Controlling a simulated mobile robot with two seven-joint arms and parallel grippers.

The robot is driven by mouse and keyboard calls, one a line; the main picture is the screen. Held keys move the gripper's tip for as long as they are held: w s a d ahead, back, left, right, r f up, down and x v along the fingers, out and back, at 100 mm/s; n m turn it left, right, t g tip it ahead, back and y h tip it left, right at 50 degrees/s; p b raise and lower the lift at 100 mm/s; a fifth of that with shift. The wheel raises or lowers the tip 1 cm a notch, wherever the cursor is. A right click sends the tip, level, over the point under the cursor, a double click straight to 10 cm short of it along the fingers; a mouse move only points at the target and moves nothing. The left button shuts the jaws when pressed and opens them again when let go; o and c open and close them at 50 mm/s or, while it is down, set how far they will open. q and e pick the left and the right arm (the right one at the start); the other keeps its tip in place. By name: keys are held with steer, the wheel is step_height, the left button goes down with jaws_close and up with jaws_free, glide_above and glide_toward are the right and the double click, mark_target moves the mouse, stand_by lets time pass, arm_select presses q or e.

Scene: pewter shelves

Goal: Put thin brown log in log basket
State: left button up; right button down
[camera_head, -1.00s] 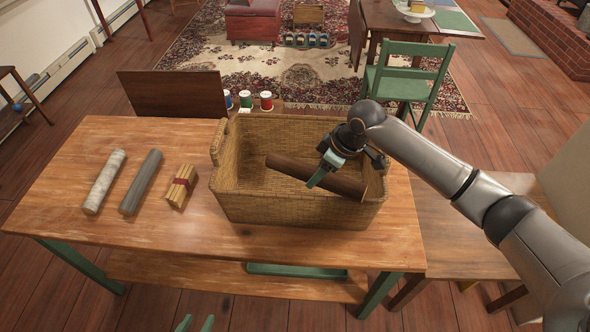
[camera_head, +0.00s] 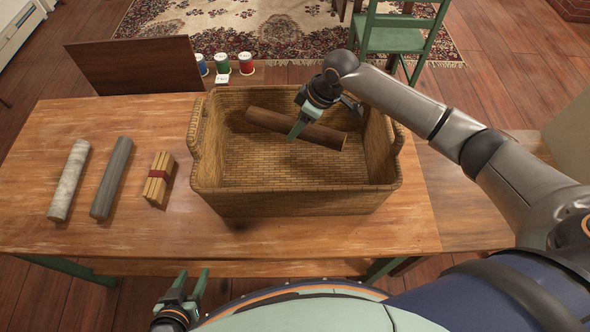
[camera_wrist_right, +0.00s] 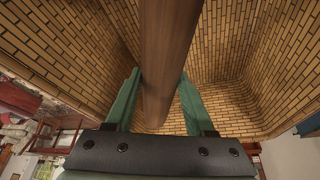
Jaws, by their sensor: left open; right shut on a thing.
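The thin brown log (camera_head: 268,119) is in my right gripper (camera_head: 297,128), over the inside of the log basket (camera_head: 290,203). It lies tilted, its left end higher in the picture. In the right wrist view the brown log (camera_wrist_right: 168,50) runs between the two green fingers (camera_wrist_right: 155,100), with the basket's woven inner walls (camera_wrist_right: 250,60) around it. I cannot tell whether the log touches the basket floor. My left gripper (camera_head: 188,284) is open and empty in front of the table's near edge.
A pale log (camera_head: 69,180), a grey log (camera_head: 111,178) and a tied stick bundle (camera_head: 159,179) lie on the wooden table (camera_head: 120,230) left of the basket. A dark board (camera_head: 137,66) and several spools (camera_head: 222,63) stand behind. A green chair (camera_head: 400,40) is farther back.

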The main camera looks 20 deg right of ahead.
mark_target(317, 128)
step_height(317, 128, down, 11)
steer(key=shift+w+r+b, duration=0.1)
steer(key=shift+w+b, duration=0.05)
steer(key=shift+b, duration=0.2)
steer(key=shift+c, duration=1.3)
jaws_free()
steer(key=p+v, duration=0.1)
steer(key=v, duration=1.1)
